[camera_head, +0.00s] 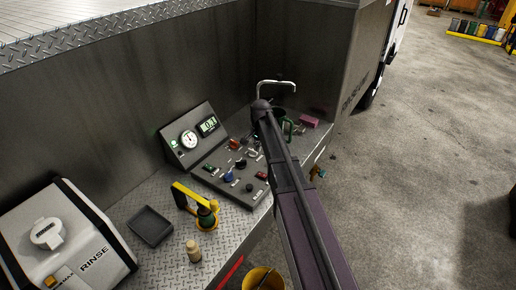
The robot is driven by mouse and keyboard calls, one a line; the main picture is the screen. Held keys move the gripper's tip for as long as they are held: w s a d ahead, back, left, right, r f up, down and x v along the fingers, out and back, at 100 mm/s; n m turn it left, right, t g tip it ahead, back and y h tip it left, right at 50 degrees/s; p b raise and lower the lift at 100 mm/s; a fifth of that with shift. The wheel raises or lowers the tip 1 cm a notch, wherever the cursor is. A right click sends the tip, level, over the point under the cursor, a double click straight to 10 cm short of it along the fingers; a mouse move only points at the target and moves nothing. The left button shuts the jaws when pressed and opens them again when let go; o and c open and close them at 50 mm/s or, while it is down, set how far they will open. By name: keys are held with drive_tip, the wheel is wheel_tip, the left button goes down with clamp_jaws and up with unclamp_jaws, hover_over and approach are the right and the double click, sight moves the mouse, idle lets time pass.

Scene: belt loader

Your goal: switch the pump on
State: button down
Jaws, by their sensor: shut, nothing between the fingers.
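A dark control panel (232,187) sits on the diamond-plate ledge at mid-picture. Its sloped back carries a round white gauge (188,140) and a lit green display (208,126). Its lower face has a red-orange control (234,143), a blue knob (228,176), a red switch (262,175) and a black knob (249,187). The labels are too small to read, so I cannot tell which control is the pump's. My arm reaches up from the bottom right and passes beside the panel, covering part of its right side. I cannot make out my gripper; the arm hides that area.
A white RINSE box (62,240) and a black tray (150,226) are at left. A yellow-handled item (192,197) and a small bottle (194,251) stand before the panel. A tap (277,84), green item (290,128) and pink block (308,121) are behind. A yellow bucket (262,279) is below.

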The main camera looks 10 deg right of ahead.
drive_tip(key=shift+w+a+r+p, duration=0.1)
drive_tip(key=shift+r+p, duration=0.4)
drive_tip(key=shift+r, duration=0.3)
drive_tip(key=s+a+f+n+b, duration=0.1)
drive_tip(key=s+f+n+b, duration=0.3)
drive_tip(key=s, duration=0.9)
drive_tip(key=s+a+f+n+b, duration=0.1)
drive_tip(key=s+f+n+b, duration=0.3)
drive_tip(key=s, duration=1)
drive_tip(key=shift+a+n+g+h, duration=0.2)
drive_tip(key=shift+n+g+h, duration=0.15)
drive_tip(key=shift+n, duration=0.35)
drive_tip(key=shift+w, duration=0.1)
